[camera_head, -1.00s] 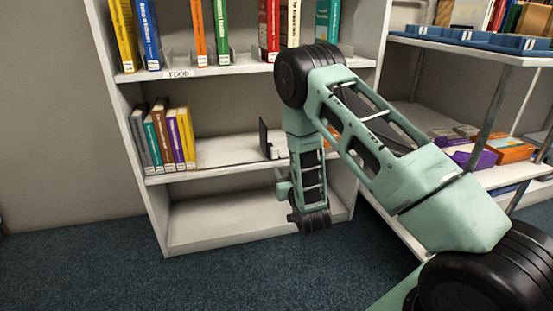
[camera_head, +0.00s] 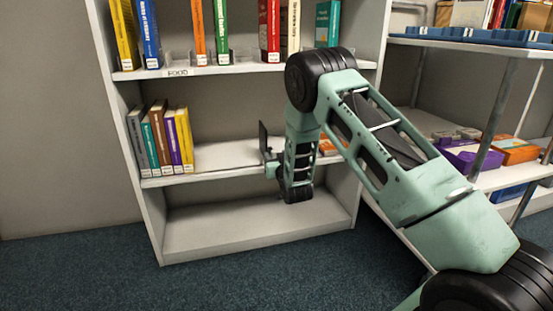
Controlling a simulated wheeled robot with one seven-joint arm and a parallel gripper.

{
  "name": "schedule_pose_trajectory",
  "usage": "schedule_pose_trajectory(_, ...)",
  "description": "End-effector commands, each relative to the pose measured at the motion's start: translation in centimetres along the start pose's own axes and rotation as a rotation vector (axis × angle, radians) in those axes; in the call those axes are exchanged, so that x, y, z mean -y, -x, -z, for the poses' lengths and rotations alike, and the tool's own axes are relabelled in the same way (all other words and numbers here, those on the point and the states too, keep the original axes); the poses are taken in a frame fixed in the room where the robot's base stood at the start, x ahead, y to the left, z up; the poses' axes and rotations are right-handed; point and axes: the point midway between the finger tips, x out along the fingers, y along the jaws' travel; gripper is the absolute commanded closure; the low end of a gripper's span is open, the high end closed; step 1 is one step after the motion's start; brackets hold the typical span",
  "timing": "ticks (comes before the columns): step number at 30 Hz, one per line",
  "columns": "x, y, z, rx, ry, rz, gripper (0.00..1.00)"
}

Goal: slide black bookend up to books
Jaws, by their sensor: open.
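The black bookend (camera_head: 263,139) stands upright on the middle shelf (camera_head: 215,158), with its lower part partly hidden by my wrist. The books (camera_head: 163,140), grey, teal, brown, purple and yellow, stand in a row at the left end of that shelf. A clear stretch of shelf separates them from the bookend. My wrist hangs in front of the shelf edge, just right of and below the bookend in the picture. My gripper's fingers are hidden behind the wrist, so I cannot see whether they touch the bookend.
The upper shelf (camera_head: 240,68) holds several spaced books and clear stands above. The bottom shelf (camera_head: 235,225) is empty. An orange item (camera_head: 328,146) lies right of my wrist on the middle shelf. A metal rack with a purple bin (camera_head: 472,158) stands at right.

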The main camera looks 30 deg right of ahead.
Motion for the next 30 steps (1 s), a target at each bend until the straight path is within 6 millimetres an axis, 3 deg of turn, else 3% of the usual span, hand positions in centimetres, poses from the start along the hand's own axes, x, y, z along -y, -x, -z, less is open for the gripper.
schedule_pose_trajectory(2,0.0,0.0,0.0,0.000,0.000,0.000,0.57)
schedule_pose_trajectory(6,0.0,0.0,0.0,0.000,0.000,0.000,0.96)
schedule_pose_trajectory(7,0.0,0.0,0.0,0.000,0.000,0.000,1.00)
schedule_pose_trajectory(13,0.3,0.1,0.0,0.000,0.000,0.001,1.00)
schedule_pose_trajectory(17,1.8,0.1,0.0,0.001,0.000,0.004,1.00)
schedule_pose_trajectory(23,6.5,0.1,0.1,0.001,-0.002,0.009,1.00)
schedule_pose_trajectory(30,14.0,0.2,0.0,0.001,-0.002,0.008,1.00)
